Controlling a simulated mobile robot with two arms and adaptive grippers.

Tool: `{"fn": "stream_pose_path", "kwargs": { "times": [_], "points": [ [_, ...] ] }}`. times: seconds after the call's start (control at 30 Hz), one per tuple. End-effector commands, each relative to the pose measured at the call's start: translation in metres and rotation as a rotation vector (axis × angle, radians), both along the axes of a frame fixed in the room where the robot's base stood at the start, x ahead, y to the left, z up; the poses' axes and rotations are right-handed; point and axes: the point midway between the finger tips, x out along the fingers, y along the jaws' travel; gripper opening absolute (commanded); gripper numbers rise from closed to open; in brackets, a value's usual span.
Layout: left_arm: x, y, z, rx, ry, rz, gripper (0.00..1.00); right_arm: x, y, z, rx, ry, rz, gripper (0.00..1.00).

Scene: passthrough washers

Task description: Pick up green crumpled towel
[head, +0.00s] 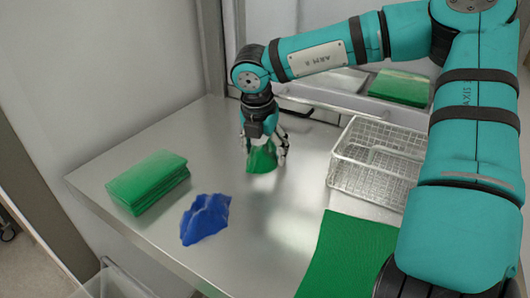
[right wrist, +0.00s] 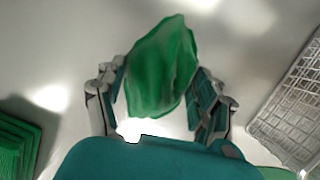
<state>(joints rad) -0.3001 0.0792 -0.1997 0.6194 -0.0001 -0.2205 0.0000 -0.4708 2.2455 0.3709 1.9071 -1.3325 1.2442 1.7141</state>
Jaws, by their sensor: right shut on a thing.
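The green crumpled towel (head: 262,158) is bunched up on or just above the metal table, near the table's back middle. My right gripper (head: 265,146) comes down on it from above and is shut on it. In the right wrist view the towel (right wrist: 162,70) stands up between the two fingers of the gripper (right wrist: 160,100). I cannot tell whether the towel still touches the table. My left gripper is not in view.
A blue crumpled towel (head: 206,219) lies front left of the gripper. A green folded stack (head: 148,182) is at the left. A wire basket (head: 376,165) stands to the right. A flat green cloth (head: 348,258) lies in front. Another green stack (head: 400,87) is behind.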

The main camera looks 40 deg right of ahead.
Motion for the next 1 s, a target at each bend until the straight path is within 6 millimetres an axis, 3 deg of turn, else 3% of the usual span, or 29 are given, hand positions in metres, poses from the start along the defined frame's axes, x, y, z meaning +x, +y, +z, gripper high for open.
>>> {"fn": "stream_pose_path", "kwargs": {
  "times": [0.03,0.17,0.57,0.8,1.0],
  "points": [
    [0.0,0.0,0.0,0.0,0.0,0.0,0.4,0.0,0.0,0.0,0.0,0.0,0.0,0.52],
    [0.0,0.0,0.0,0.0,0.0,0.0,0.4,0.0,0.0,0.0,-0.001,0.0,0.0,0.35],
    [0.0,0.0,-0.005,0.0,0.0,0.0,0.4,0.001,0.0,0.006,-0.002,-0.004,-0.001,0.34],
    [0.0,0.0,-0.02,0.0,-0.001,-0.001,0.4,0.002,0.0,0.032,-0.003,-0.007,-0.002,0.34],
    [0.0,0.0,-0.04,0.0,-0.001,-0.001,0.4,-0.031,0.027,0.036,-0.003,-0.005,0.005,0.34]
  ]
}}
